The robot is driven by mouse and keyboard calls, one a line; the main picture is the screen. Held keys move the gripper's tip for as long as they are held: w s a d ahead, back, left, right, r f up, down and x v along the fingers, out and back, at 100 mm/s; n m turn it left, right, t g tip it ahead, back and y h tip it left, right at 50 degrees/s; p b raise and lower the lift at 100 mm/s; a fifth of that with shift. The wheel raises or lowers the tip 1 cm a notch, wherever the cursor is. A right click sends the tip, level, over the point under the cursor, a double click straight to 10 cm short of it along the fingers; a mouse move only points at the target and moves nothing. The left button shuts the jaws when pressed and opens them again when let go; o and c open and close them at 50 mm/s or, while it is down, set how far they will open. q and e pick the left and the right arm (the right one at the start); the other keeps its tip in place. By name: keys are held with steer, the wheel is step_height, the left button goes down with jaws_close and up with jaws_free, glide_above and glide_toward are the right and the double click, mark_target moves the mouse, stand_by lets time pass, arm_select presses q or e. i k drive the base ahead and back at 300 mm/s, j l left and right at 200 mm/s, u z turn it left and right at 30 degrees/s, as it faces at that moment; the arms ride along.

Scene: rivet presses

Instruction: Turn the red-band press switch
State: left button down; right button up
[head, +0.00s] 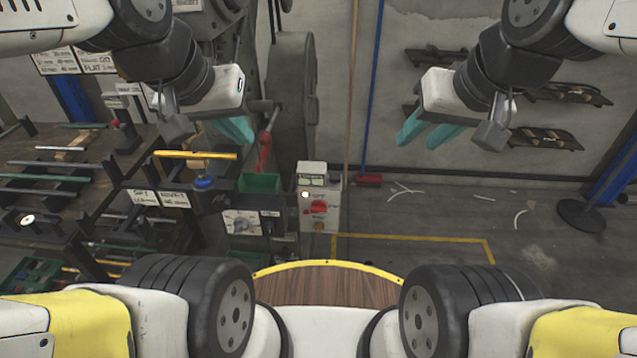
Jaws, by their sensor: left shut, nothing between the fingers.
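A pale control box (333,215) stands low in the middle of the head view, with a red switch (318,207) and a round white button or lamp (305,194) on its front. A grey box (243,222) with a dark knob is left of it. I cannot make out a clear red band on either. My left gripper (236,131) is shut and empty, its teal fingers together, up and left of the pale box. My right gripper (426,136) is open and empty, its teal fingers apart, up and right of the box. Neither touches anything.
A large grey press (294,100) with a red-handled lever (265,148) rises behind the boxes. Dark racks with rods (60,165) fill the left. Floor with yellow lines (415,237) is open at right, with scattered strips.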

mark_target(317, 206)
steer(key=k+j+z, duration=0.1)
steer(key=z, duration=0.25)
steer(key=k+z, duration=0.15)
steer(key=z, duration=0.25)
steer(key=k+z, duration=0.15)
steer(key=z, duration=0.2)
